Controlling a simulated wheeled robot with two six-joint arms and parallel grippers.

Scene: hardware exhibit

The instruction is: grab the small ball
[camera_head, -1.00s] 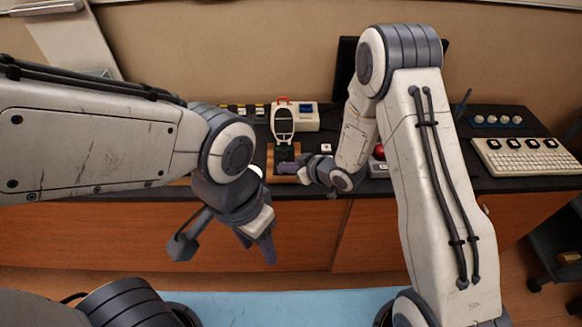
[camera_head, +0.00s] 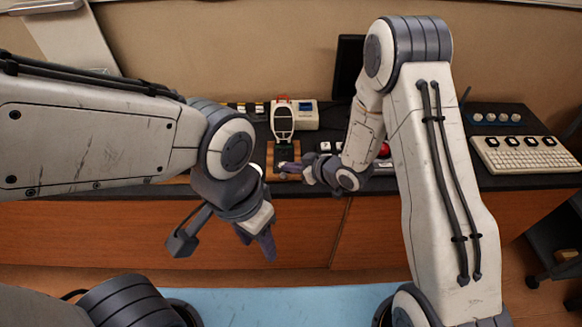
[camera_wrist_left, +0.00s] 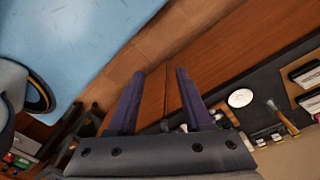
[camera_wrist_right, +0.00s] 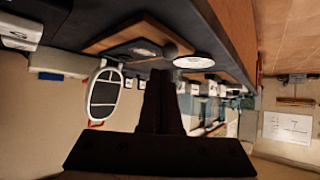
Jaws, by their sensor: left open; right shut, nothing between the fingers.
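I cannot clearly make out the small ball. In the right wrist view a small brown rounded shape (camera_wrist_right: 180,45) sits at the end of a wooden board (camera_wrist_right: 110,38), but I cannot tell whether it is a ball. My right gripper (camera_head: 287,167) is shut and empty, over the front of the wooden board by the counter's edge. Its closed fingers (camera_wrist_right: 160,78) also show in the right wrist view. My left gripper (camera_head: 257,245) is open and empty in front of the cabinet, below the counter top. Its spread fingers (camera_wrist_left: 160,75) show in the left wrist view.
A white-framed handheld device (camera_head: 282,122) stands behind the board. A white disc (camera_wrist_left: 240,98) lies on the dark counter. A red domed thing (camera_head: 384,150) is partly behind my right arm. A white keyboard-like panel (camera_head: 528,155) lies at the right.

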